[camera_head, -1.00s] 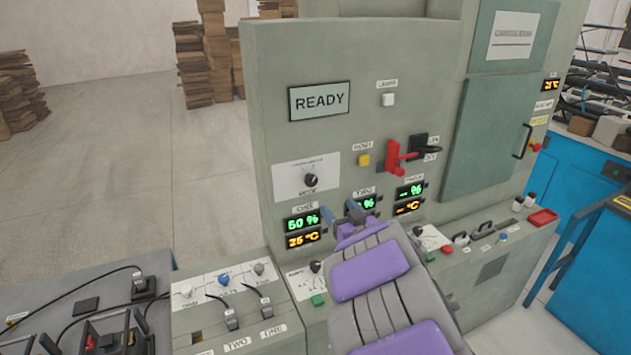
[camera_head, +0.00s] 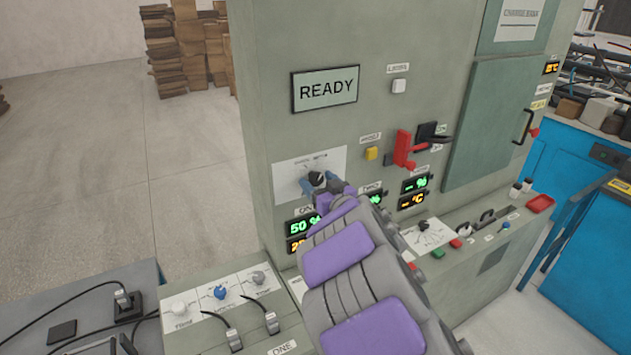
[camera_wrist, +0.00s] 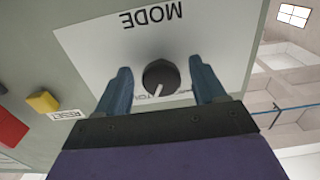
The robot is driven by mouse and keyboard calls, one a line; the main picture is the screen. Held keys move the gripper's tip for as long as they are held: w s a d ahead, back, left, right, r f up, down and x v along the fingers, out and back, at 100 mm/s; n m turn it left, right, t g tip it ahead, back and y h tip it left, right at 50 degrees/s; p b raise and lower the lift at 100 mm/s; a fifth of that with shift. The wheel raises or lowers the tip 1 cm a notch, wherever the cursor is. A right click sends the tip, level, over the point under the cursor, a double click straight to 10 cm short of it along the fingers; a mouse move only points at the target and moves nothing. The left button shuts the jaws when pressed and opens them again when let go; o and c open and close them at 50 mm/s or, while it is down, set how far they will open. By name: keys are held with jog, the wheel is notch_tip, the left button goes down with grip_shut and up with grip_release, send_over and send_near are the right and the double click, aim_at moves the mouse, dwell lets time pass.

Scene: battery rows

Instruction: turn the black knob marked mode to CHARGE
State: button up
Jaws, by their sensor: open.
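The black mode knob (camera_wrist: 160,77) sits on a white plate (camera_wrist: 85,42) on the grey panel. In the wrist view the plate reads MODE upside down, and a white pointer line on the knob aims toward the picture's lower left. My gripper (camera_wrist: 161,85) is open, with one blue-grey finger on each side of the knob and a gap to each. In the head view my gripper (camera_head: 318,180) is at the plate (camera_head: 285,178) and hides most of the knob. The position labels near the knob are partly hidden by my gripper and cannot be read.
A yellow button (camera_head: 371,153) and a red lever (camera_head: 404,150) stand out from the panel right of the plate. The READY display (camera_head: 325,88) is above it. Green and orange readouts (camera_head: 302,228) are below. A sloped console (camera_head: 215,325) juts out at lower left.

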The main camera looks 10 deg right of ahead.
jog(key=shift+a, duration=0.45)
jog(key=shift+d, duration=0.65)
jog(key=c, duration=0.6)
jog(key=shift+s+a, duration=0.1)
jog(key=shift+a, duration=0.2)
jog(key=c, duration=0.5)
jog(key=shift+o, duration=0.2)
jog(key=shift+d+n, duration=0.1)
jog(key=shift+n, duration=0.3)
jog(key=n+b, duration=0.1)
jog(key=n, duration=0.3)
jog(key=shift+n, duration=0.4)
jog(key=n+b, duration=0.1)
jog(key=n, duration=0.2)
jog(key=shift+d+f, duration=0.1)
jog(key=shift+n+b, duration=0.55)
jog(key=shift+n, duration=1.15)
